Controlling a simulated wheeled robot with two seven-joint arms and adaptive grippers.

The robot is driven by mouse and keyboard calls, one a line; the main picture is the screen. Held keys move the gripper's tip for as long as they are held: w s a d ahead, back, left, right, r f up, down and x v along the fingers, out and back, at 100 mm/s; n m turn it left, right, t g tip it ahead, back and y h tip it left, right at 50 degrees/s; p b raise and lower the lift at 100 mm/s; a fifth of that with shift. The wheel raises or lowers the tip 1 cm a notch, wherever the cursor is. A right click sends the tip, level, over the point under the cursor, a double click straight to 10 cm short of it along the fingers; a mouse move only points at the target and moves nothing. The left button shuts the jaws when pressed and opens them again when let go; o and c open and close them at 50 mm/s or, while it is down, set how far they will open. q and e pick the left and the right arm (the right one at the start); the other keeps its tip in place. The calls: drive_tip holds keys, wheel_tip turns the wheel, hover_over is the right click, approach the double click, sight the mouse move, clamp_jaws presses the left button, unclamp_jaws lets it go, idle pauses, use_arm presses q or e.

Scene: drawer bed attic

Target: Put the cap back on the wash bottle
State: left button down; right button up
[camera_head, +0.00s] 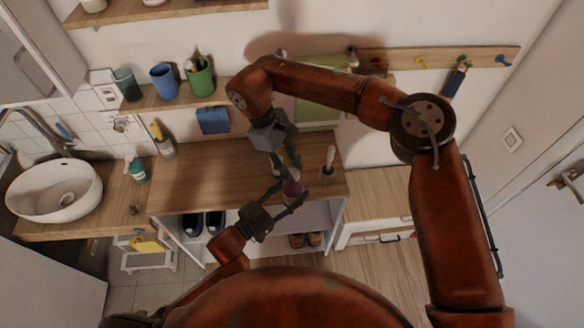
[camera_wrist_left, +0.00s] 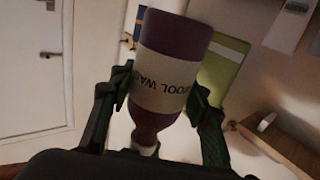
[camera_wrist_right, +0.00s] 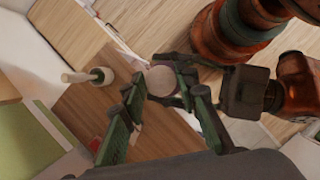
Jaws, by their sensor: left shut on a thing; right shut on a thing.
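The purple wash bottle (camera_head: 292,188) with a grey label is held above the wooden counter. My left gripper (camera_head: 288,196) is shut around its body; the left wrist view shows the bottle (camera_wrist_left: 178,36) between both fingers. A pale cap (camera_wrist_left: 146,151) shows at the end of its narrow neck, partly hidden by my gripper. My right gripper (camera_head: 284,166) comes down from above and is shut on the cap. In the right wrist view the pale round cap (camera_wrist_right: 161,79) lies between its fingertips, over the bottle. I cannot tell whether the cap is seated on the neck.
The wooden counter (camera_head: 200,178) is mostly clear. A brush in a holder (camera_head: 327,170) stands close at its right. A white sink (camera_head: 54,190) and a teal bottle (camera_head: 137,170) are at left. Cups (camera_head: 164,82) stand on a shelf above; a peg rail (camera_head: 440,57) runs along the wall.

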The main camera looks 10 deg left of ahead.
drive_tip(key=o, duration=0.7)
drive_tip(key=shift+r, duration=2.25)
drive_tip(key=shift+c, duration=0.6)
